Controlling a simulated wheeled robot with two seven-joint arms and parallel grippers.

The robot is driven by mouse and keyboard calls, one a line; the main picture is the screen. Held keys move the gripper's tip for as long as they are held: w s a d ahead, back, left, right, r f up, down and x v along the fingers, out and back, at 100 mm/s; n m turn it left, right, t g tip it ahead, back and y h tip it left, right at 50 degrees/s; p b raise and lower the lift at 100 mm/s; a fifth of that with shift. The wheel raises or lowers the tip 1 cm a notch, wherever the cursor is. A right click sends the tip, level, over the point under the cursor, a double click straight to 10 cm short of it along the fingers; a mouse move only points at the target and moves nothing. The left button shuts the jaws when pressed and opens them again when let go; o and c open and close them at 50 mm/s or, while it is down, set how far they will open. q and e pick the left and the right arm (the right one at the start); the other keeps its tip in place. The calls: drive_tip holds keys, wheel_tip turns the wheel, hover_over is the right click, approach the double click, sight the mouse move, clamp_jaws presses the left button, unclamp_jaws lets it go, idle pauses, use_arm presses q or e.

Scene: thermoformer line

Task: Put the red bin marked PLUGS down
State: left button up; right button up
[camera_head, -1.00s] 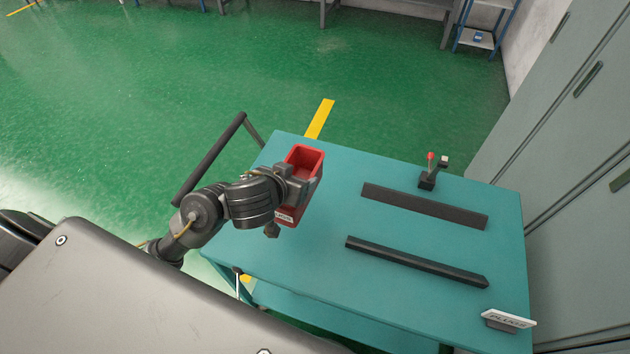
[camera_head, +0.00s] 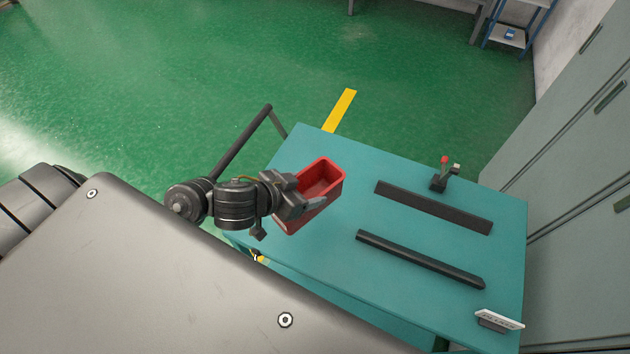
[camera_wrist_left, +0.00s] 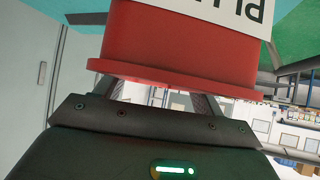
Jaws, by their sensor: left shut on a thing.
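The red bin (camera_head: 312,190) is an open-topped box over the left part of the teal cart top (camera_head: 335,280). My left gripper (camera_head: 300,200) is shut on it from the left side. In the left wrist view the red bin (camera_wrist_left: 180,45) fills the space ahead of the gripper (camera_wrist_left: 155,95), and part of its white PLUGS label shows upside down. I cannot tell whether the bin touches the cart top. A small sign plate (camera_head: 498,319) stands at the cart's near right corner. My right gripper is not in view.
Two dark rails (camera_head: 420,260) (camera_head: 435,207) lie on the cart top, right of the bin. A small device with a red knob (camera_head: 440,178) stands at the far right edge. A push handle (camera_head: 232,150) is at the cart's left. Grey cabinets (camera_head: 580,150) stand at the right.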

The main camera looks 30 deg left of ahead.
sight(310, 173)
use_arm(q)
drive_tip(key=w+f+b, duration=0.1)
drive_tip(key=w, duration=0.1)
drive_tip(key=w+a+f+b, duration=0.1)
drive_tip(key=w+b, duration=0.1)
drive_tip(key=w+a+f+b, duration=0.1)
drive_tip(key=w+f+b, duration=0.1)
drive_tip(key=w, duration=0.1)
drive_tip(key=shift+w+a, duration=0.1)
drive_tip(key=shift+a, duration=0.1)
drive_tip(key=w+f+b, duration=0.1)
drive_tip(key=f+b, duration=0.1)
drive_tip(key=f, duration=0.1)
drive_tip(key=w+a+f+b, duration=0.1)
drive_tip(key=w+f+b, duration=0.1)
drive_tip(key=f+b, duration=0.1)
drive_tip(key=w+f+b, duration=0.2)
drive_tip(key=f, duration=0.1)
drive_tip(key=shift+w+a+b, duration=0.15)
drive_tip(key=shift+a+b, duration=0.1)
drive_tip(key=shift+b, duration=0.05)
drive_tip(key=shift+r, duration=0.15)
drive_tip(key=o, duration=1.1)
drive_tip(key=shift+o, duration=0.2)
